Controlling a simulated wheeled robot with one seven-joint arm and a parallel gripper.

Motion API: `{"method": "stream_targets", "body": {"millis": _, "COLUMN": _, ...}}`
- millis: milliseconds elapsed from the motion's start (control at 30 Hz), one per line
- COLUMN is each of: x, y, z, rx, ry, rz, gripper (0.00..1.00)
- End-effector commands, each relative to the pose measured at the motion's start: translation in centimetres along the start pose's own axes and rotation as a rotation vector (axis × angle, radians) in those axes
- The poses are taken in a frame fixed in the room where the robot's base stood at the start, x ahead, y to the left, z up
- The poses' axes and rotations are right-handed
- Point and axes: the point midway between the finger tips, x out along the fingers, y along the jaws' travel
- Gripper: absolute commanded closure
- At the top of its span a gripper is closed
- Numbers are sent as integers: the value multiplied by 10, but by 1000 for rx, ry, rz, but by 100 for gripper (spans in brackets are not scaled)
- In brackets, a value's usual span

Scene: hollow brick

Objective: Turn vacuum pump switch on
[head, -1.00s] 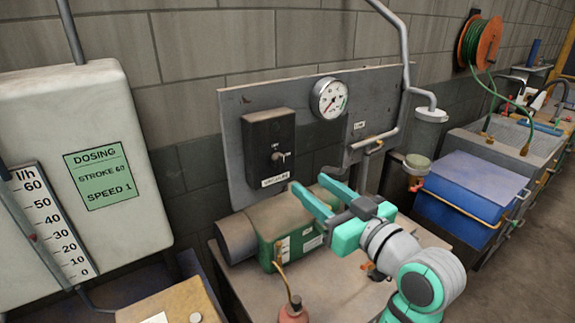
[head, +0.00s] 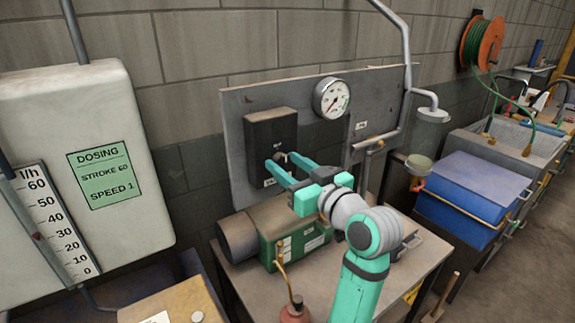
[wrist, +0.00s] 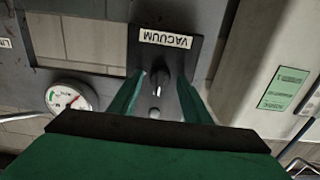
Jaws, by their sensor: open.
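The vacuum switch is a small knob on a black box (head: 271,138) mounted on the grey backboard. In the wrist view the knob (wrist: 158,82) is dark with a light mark, below the white VACUUM label (wrist: 165,38), which appears upside down. My gripper (head: 291,168) is open, its two teal fingers pointing at the lower part of the box. In the wrist view the fingers (wrist: 160,90) stand on either side of the knob. Whether they touch it I cannot tell. In the head view the fingers partly hide the knob and label.
A pressure gauge (head: 331,98) sits on the backboard right of the box. The green pump (head: 300,240) lies on the bench below my arm. A grey pipe (head: 407,90) runs down at the right. A white dosing tank (head: 90,110) stands at the left.

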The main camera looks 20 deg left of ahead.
Motion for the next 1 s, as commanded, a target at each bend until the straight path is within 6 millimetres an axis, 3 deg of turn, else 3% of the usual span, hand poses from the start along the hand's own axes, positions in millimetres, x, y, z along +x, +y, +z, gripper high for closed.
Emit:
{"method": "stream_targets", "body": {"millis": 233, "x": 1, "y": -1, "z": 0, "rx": 0, "ry": 0, "rz": -1, "gripper": 58}}
{"method": "stream_targets", "body": {"millis": 400, "x": 1, "y": -1, "z": 0, "rx": 0, "ry": 0, "rz": -1, "gripper": 97}}
{"method": "stream_targets", "body": {"millis": 733, "x": 1, "y": -1, "z": 0, "rx": 31, "ry": 0, "rz": -2, "gripper": 96}}
{"method": "stream_targets", "body": {"millis": 1000, "x": 1, "y": -1, "z": -1, "rx": 184, "ry": 1, "rz": -3, "gripper": 96}}
